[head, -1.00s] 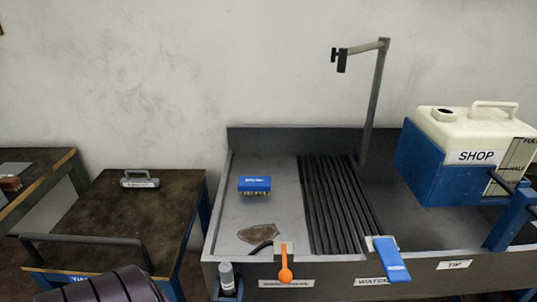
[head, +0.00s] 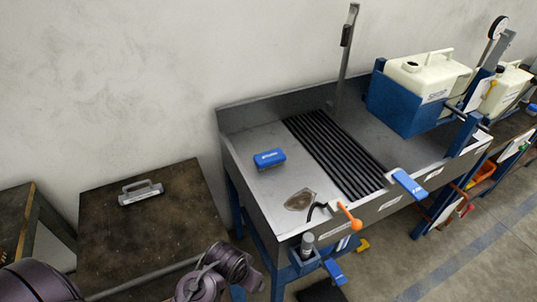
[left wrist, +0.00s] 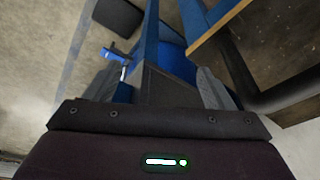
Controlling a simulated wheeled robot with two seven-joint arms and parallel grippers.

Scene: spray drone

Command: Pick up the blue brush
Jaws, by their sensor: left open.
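The blue brush (head: 270,158) lies on the bare grey left part of the sink bench (head: 238,118), left of the black ribbed rack. Its blue back faces up and it stands clear of everything around it. My left gripper (left wrist: 160,85) is open in the left wrist view, with no object visibly gripped. That view shows floor and blue frame parts below, and no brush. Neither gripper shows in the head view, only dark arm links at the bottom. My right gripper is not in view.
A dark table (head: 150,235) with a grey handled block (head: 141,192) stands left of the bench. A brown patch (head: 300,199), an orange-ended tool (head: 350,217) and a bottle (head: 307,244) are near the bench front. A white canister (head: 427,78) sits in a blue holder behind right.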

